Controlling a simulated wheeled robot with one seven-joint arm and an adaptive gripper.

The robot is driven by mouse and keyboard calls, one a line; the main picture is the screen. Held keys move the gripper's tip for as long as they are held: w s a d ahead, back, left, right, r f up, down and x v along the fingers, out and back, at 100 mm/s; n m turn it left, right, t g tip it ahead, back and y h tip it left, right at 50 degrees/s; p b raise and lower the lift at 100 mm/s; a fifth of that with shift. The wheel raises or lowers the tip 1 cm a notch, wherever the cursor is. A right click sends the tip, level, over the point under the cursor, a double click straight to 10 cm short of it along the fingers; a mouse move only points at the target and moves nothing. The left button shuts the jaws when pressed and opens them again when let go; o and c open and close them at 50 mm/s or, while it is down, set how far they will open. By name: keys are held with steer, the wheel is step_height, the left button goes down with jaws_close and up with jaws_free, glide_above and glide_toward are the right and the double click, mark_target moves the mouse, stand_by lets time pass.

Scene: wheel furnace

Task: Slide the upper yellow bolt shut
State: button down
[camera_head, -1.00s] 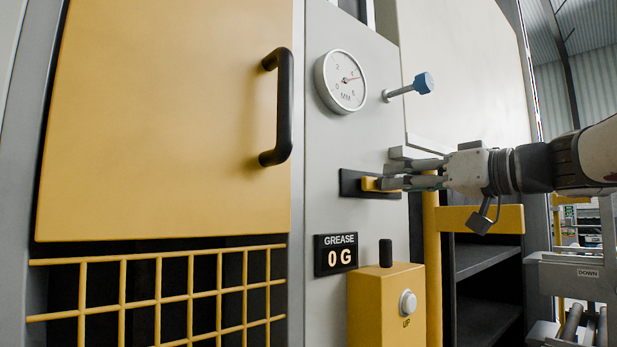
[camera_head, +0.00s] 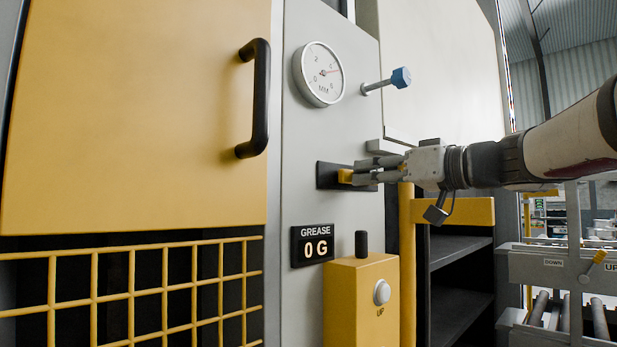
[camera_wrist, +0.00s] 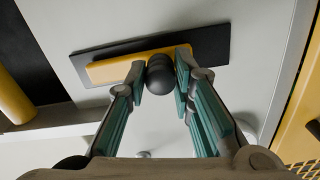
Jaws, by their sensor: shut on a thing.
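The yellow bolt (camera_head: 345,175) sits in a black plate (camera_head: 327,175) on the grey panel, below the gauge. Bare black plate shows to its left in the head view. In the wrist view the bolt (camera_wrist: 112,70) is a flat yellow bar on the black plate (camera_wrist: 211,47), with a round black knob (camera_wrist: 160,76) standing out from it. My gripper (camera_head: 368,170) reaches in from the right. In the wrist view its fingers (camera_wrist: 161,80) are shut around the knob, one on each side. My fingers hide the bolt's right part in the head view.
A gauge (camera_head: 318,74) and a blue-tipped rod (camera_head: 400,78) are above. A grease display (camera_head: 312,245) and a yellow button box (camera_head: 361,303) are below. A yellow door with a black handle (camera_head: 260,98) stands left, a yellow post (camera_head: 406,252) just right.

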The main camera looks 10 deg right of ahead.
steer(key=b, duration=0.2)
steer(key=w+d+b, duration=0.1)
steer(key=b, duration=0.1)
steer(key=shift+w+d+b, duration=0.15)
steer(key=shift+d+b, duration=0.15)
steer(key=shift+b, duration=0.05)
steer(key=shift+d+r, duration=0.15)
